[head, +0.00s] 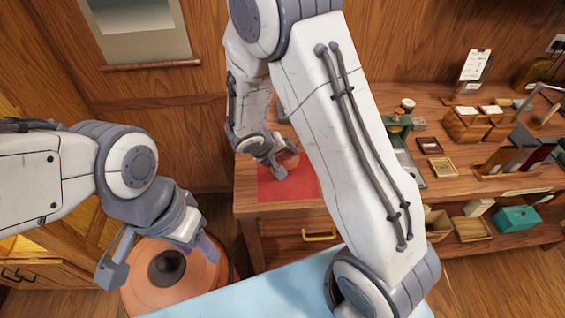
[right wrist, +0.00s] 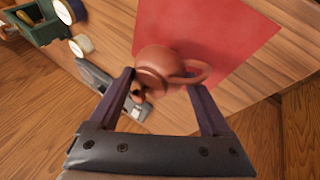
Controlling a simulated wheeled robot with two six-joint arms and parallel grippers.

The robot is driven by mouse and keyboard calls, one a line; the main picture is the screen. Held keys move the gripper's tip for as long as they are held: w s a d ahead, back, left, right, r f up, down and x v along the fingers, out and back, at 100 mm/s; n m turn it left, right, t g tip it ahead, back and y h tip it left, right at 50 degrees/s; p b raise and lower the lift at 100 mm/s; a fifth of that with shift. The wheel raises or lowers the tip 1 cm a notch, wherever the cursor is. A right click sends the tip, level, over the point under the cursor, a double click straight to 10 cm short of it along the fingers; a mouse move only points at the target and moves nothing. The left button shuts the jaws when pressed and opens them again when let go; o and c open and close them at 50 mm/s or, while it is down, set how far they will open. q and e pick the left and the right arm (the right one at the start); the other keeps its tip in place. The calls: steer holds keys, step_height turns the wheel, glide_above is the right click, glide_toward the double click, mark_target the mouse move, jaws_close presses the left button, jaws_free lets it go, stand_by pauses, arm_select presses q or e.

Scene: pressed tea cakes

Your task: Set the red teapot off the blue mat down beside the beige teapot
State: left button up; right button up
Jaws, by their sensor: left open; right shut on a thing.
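A reddish-brown teapot (right wrist: 160,70) sits between the fingers of my right gripper (right wrist: 163,95) in the right wrist view, its loop handle to the right and its spout towards the lower left. My right gripper (head: 278,172) is shut on it over a red mat (head: 270,192); the teapot (head: 291,159) is partly hidden in the head view. I cannot tell whether it touches the mat. The mat also shows in the right wrist view (right wrist: 235,35). My left gripper (head: 150,262) is open and empty at the lower left.
The wooden counter (head: 245,185) carries the mat. To the right are a green scale-like device (head: 412,160), small trays (head: 443,165), wooden boxes (head: 470,125) and a teal box (head: 517,219). A round orange object (head: 150,297) is below my left gripper. My right arm hides the counter's middle.

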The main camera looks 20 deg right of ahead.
steer(key=shift+f, duration=2)
steer(key=shift+f, duration=0.2)
steer(key=o, duration=1.5)
steer(key=shift+c, duration=0.2)
steer(key=shift+r, duration=0.1)
